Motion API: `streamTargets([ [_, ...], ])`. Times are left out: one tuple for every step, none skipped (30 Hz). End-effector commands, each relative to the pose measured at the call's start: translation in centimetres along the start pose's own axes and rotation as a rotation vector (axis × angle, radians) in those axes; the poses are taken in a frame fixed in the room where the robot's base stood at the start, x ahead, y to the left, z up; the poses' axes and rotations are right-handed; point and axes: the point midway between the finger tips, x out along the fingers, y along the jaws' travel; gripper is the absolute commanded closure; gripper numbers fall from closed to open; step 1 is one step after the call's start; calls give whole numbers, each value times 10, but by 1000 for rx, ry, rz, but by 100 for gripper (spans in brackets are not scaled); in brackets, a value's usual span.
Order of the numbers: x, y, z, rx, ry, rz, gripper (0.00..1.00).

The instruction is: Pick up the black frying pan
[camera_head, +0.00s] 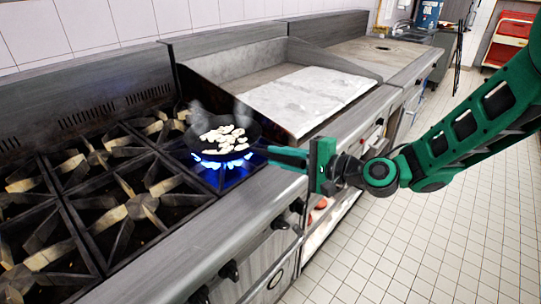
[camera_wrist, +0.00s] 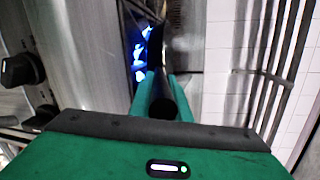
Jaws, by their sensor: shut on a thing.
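The black frying pan (camera_head: 241,152) is over a lit burner at the front right of the stove in the head view. Pale food pieces (camera_head: 226,133) lie in it and steam rises. Blue flames (camera_head: 221,164) show under its near side. My gripper (camera_head: 275,153) reaches in from the right, its green fingers at the pan's handle side. In the wrist view the dark handle (camera_wrist: 162,82) runs between the two fingers of my gripper (camera_wrist: 161,85), which are shut on it. Most of the handle is hidden in the head view. I cannot tell whether the pan touches the grate.
Empty burner grates (camera_head: 142,207) fill the stove to the left. A flat griddle (camera_head: 308,95) with a raised splash wall adjoins on the right. Knobs (camera_head: 280,224) line the stove front. The tiled floor (camera_head: 420,240) on the right is clear.

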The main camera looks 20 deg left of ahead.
Motion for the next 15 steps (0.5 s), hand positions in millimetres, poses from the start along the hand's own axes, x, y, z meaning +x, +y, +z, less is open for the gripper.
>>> streamTargets([
  [-1, -11, 2, -6, -2, -11, 100],
  [-2, -15, 4, -6, -3, -12, 100],
  [-3, -20, 5, -7, -2, -11, 100],
  [-4, -24, 6, -8, -2, -11, 100],
  [-5, -29, 7, -8, -2, -13, 100],
  [-6, -35, 8, -8, -2, -13, 100],
  [-7, -40, 9, -8, -2, -13, 100],
  [-8, -44, 10, -8, -2, -12, 100],
  [-9, -50, 12, -8, -2, -13, 100],
  [-10, -55, 13, -8, -2, -14, 100],
  [-10, -59, 14, -7, -2, -13, 100],
  [-12, -65, 15, -9, -2, -13, 100],
  [-12, -68, 16, -8, -2, -13, 100],
  [-13, -72, 17, -8, -2, -13, 100],
  [-14, -76, 18, -7, -2, -13, 100],
])
